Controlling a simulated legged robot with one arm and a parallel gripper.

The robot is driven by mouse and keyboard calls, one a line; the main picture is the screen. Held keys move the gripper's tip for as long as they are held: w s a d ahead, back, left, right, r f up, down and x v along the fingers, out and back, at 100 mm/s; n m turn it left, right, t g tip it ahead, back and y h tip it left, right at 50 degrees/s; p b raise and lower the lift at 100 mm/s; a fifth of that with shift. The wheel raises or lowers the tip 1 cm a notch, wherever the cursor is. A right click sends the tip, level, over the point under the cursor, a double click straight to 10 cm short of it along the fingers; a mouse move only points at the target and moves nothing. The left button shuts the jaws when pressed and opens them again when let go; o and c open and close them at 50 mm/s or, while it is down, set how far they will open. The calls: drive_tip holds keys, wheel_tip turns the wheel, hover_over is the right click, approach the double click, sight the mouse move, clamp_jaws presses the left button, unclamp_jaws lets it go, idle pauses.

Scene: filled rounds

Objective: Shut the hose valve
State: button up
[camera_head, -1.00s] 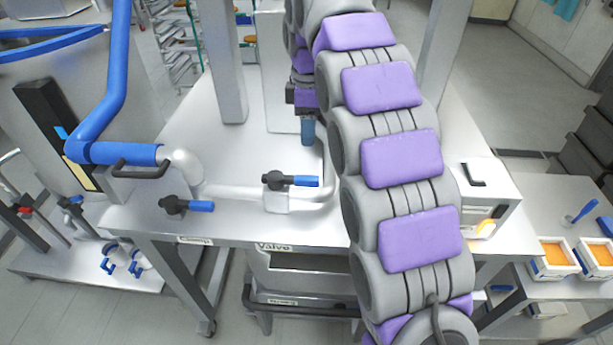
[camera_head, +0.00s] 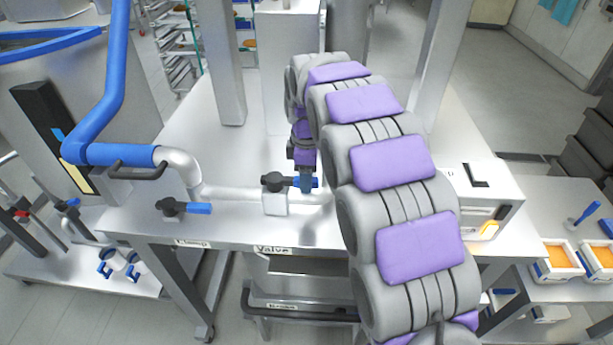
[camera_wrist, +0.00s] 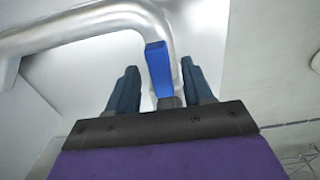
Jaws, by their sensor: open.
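The hose valve (camera_head: 272,181) has a black knob and a blue-tipped lever lying along the metal pipe, pointing right above the table label "Valve". My gripper (camera_head: 306,187) hangs from above at the lever's blue end and partly hides it. In the wrist view, the blue lever (camera_wrist: 158,68) shows between the two dark fingers of my gripper (camera_wrist: 159,66), with a gap on each side. The fingers are open. Whether they touch the lever cannot be told; the valve body is mostly hidden there.
A second black knob with a blue lever (camera_head: 185,208) sits to the left near the table edge. A blue hose (camera_head: 105,120) joins the pipe (camera_head: 180,168) at the left. A white box (camera_head: 480,195) stands at the table's right. Metal posts rise behind.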

drive_tip(key=shift+a+f, duration=0.15)
drive_tip(key=shift+f, duration=0.05)
clamp_jaws()
idle(0.4)
